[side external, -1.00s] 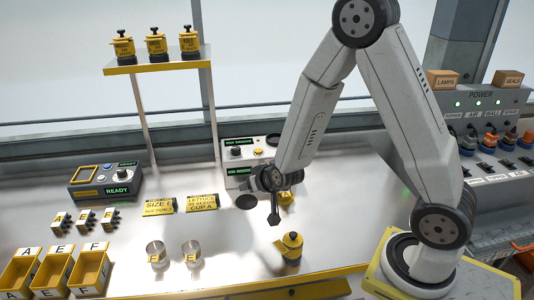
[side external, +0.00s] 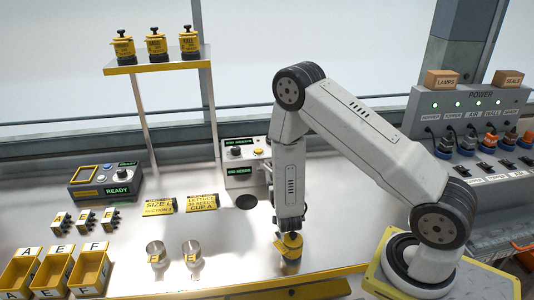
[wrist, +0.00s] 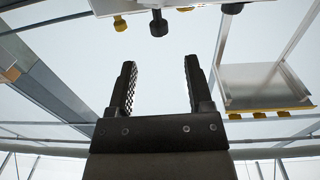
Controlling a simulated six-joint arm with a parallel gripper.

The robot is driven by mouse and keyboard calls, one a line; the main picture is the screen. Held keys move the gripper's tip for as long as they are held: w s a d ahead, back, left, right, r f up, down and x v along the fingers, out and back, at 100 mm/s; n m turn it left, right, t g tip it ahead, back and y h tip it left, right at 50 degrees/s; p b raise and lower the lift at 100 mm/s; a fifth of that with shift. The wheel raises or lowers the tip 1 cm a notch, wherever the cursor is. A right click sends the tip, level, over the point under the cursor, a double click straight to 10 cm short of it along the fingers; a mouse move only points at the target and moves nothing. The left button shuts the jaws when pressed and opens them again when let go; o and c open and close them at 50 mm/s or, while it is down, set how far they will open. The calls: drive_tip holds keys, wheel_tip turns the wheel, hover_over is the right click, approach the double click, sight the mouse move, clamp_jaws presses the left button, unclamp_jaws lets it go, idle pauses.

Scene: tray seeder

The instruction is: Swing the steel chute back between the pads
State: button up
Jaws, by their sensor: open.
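I cannot make out the steel chute or the pads for sure in either view. My gripper (wrist: 158,75) is open and empty in the wrist view, its two dark ridged fingers apart with only pale background between them. In the side external view my arm end hangs low, just above or in front of a yellow container (side external: 290,250) near the bench front. The fingers cannot be told apart there, nor whether they touch it. The white control box (side external: 242,178) with knobs stands behind, partly hidden by my arm.
A shelf (side external: 160,65) holds yellow canisters. A READY console (side external: 105,181), yellow label cards (side external: 202,203), metal cups (side external: 156,252) and lettered yellow bins (side external: 90,272) are at the left. A power panel (side external: 470,110) is at the right.

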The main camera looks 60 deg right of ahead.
sight(271, 169)
drive_tip(key=shift+d, duration=0.1)
drive_tip(key=shift+x, duration=3.85)
clamp_jaws()
